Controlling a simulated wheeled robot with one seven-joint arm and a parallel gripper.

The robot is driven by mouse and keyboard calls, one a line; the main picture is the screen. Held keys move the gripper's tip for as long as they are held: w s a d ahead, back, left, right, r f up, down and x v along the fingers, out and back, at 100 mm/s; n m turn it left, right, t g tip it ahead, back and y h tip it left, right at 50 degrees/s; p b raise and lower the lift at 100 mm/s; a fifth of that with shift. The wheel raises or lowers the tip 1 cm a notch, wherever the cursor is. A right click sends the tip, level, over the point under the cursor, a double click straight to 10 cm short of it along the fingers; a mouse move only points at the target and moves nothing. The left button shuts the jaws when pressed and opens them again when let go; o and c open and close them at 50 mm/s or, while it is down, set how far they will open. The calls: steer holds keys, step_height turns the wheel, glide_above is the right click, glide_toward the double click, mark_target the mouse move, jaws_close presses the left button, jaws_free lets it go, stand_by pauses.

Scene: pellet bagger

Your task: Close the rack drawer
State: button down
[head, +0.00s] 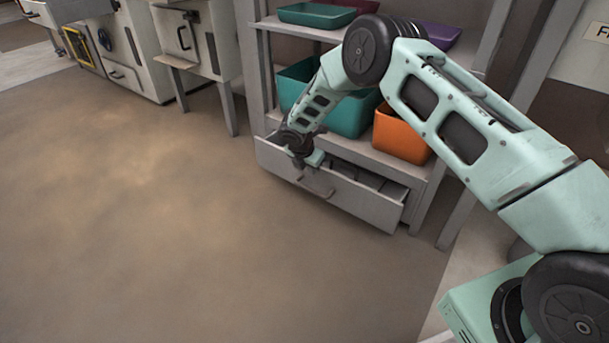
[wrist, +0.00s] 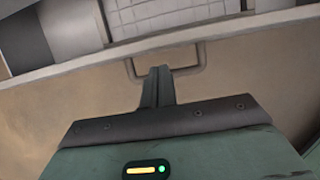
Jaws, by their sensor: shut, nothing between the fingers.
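The rack drawer (head: 367,204) is a grey drawer at the bottom of the rack. It stands partly pulled out, and its inside shows over the front panel. Its bar handle (head: 316,187) is on the front face. In the wrist view the handle (wrist: 204,60) crosses just beyond my fingertips. My gripper (head: 312,166) is at the drawer front near the handle; it also shows in the wrist view (wrist: 158,75) with its fingers together and nothing between them. The fingertips overlap the handle in the picture; I cannot tell whether they touch it.
The rack (head: 262,75) holds a teal bin (head: 350,117) and an orange bin (head: 398,137) above the drawer, with trays (head: 315,14) higher up. Grey cabinets (head: 135,50) stand at the back left. The brown floor (head: 150,220) in front of the drawer is clear.

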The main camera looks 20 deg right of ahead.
steer(key=shift+w+d, duration=0.4)
steer(key=shift+d, duration=0.2)
steer(key=shift+d, duration=0.1)
steer(key=w+d, duration=0.1)
steer(key=d, duration=0.1)
steer(key=w+d, duration=0.2)
steer(key=d, duration=0.1)
steer(key=w+d, duration=0.2)
steer(key=shift+w+d, duration=0.15)
steer(key=shift+w, duration=0.05)
steer(key=shift+d, duration=0.1)
